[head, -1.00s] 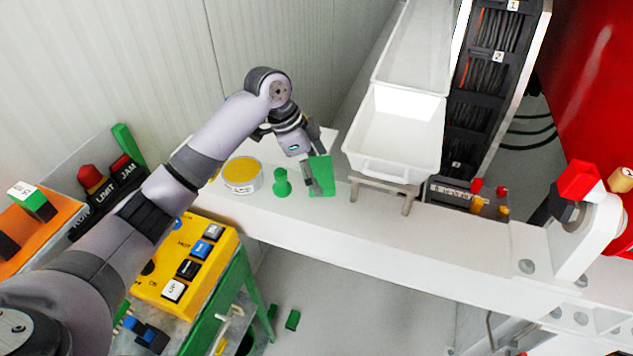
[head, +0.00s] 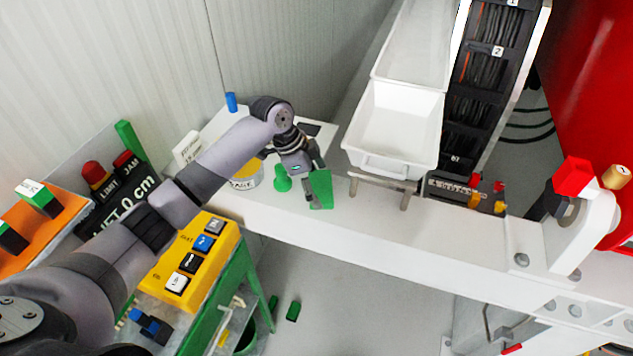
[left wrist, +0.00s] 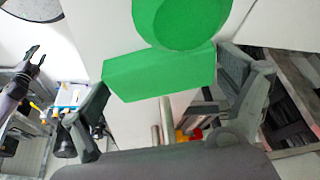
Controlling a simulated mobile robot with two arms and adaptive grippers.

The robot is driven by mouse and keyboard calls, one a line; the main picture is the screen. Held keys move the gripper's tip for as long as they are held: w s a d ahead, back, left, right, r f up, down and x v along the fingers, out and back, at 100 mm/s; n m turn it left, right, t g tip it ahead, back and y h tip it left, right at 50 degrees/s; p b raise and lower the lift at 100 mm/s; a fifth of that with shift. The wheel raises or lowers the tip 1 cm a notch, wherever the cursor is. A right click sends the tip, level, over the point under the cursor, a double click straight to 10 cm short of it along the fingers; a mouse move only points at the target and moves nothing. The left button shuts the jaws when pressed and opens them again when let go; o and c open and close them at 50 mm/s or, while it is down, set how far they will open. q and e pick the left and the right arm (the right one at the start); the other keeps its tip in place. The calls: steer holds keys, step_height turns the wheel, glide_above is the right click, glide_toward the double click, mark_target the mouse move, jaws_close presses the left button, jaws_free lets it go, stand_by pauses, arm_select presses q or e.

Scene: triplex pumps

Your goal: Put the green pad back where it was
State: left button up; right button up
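The green pad (head: 321,188) is a flat green block at the front part of the white bench top, right of a green knob-like peg (head: 282,179). My left gripper (head: 315,184) reaches down over it with a finger on each side. In the left wrist view the pad (left wrist: 160,73) fills the space between the two fingers, and the round top of the peg (left wrist: 190,18) shows beyond it. I cannot tell whether the pad touches the bench. My right gripper (left wrist: 38,54) shows small at the left of the left wrist view, its fingers apart and empty.
A yellow-topped round tin (head: 246,174) stands left of the peg, partly behind my arm. A white bin (head: 396,130) is close on the right, on a grey stand. A yellow button box (head: 187,265) sits at the front left. The bench (head: 430,222) is clear along its front strip.

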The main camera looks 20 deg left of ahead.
arm_select(q)
steer(key=shift+o, duration=0.4)
steer(key=shift+r, duration=0.1)
steer(key=b+v, duration=0.3)
steer(key=v, duration=0.9)
stand_by(0.9)
